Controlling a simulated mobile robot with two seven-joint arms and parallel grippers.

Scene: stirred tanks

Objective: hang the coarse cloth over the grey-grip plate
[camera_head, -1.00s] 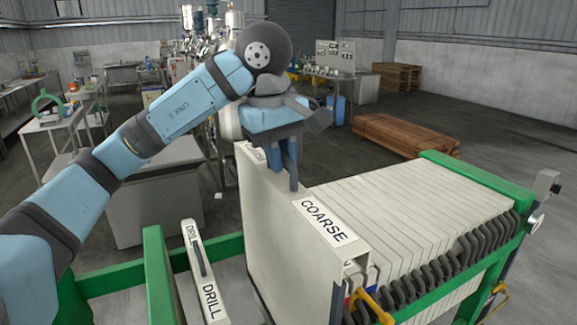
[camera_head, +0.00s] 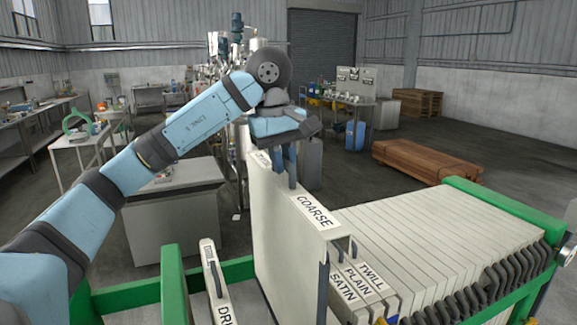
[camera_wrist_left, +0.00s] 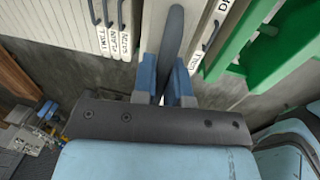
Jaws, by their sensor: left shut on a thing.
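The coarse cloth (camera_head: 274,235) is a tall cream panel with a COARSE label along its top edge. It stands upright between the drill cloth and the pack of plates. My left gripper (camera_head: 286,172) is above its top edge and shut on its dark grip (camera_wrist_left: 172,45), which shows between the blue fingers in the left wrist view. The cloth's lower end is hidden. Several cream plates (camera_head: 425,232) stand in the green frame with dark grips at their near ends. I cannot tell which is the grey-grip plate. My right gripper is not in view.
Edges labelled TWILL, PLAIN and SATIN (camera_head: 344,287) stand close to the coarse cloth's right. The drill cloth (camera_head: 213,280) is to its left, with a gap between. Green rails (camera_head: 505,203) bound the press. A wooden pallet stack (camera_head: 425,162) lies on the floor behind.

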